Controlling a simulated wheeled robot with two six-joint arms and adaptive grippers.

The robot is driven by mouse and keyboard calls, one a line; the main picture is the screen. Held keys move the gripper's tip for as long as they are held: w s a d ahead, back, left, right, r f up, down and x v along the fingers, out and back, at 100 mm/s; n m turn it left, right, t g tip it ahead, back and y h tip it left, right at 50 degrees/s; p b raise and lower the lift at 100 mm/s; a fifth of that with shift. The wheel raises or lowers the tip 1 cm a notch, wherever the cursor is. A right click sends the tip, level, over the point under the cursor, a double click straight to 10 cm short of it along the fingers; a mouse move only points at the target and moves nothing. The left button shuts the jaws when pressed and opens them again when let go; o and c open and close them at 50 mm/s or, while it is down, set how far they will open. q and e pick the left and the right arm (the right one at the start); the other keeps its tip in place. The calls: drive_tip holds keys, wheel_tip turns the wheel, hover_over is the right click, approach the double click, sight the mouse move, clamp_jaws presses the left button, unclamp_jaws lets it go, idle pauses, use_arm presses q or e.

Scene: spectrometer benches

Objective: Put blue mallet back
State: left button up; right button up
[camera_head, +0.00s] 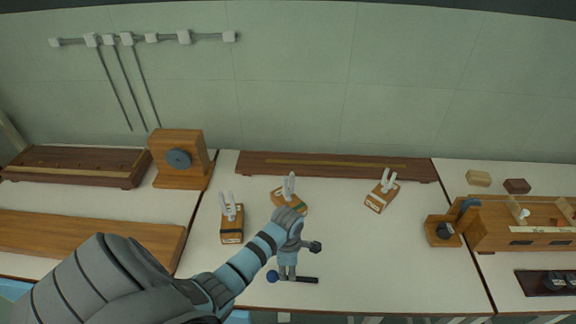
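The blue mallet has a round blue head (272,277) and a dark handle (308,281). It lies sideways near the front edge of the middle bench, head to the left. My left gripper (287,276) comes in from the lower left and points down, its light-blue fingertips at the handle just right of the head. The fingers hide part of the handle. I cannot tell whether they are closed on it, or whether the mallet touches the bench. My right gripper is not in view.
Wooden boxes with white forks stand at left (232,231), behind my wrist (278,196) and at right (381,197). A long dark wooden board (335,166) lies at the back. A wooden apparatus (490,236) and dark tray (530,286) are on the right bench. The middle bench's right front is clear.

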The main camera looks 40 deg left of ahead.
use_arm(q)
wheel_tip(320, 180, up, 7)
drive_tip(key=p, duration=0.1)
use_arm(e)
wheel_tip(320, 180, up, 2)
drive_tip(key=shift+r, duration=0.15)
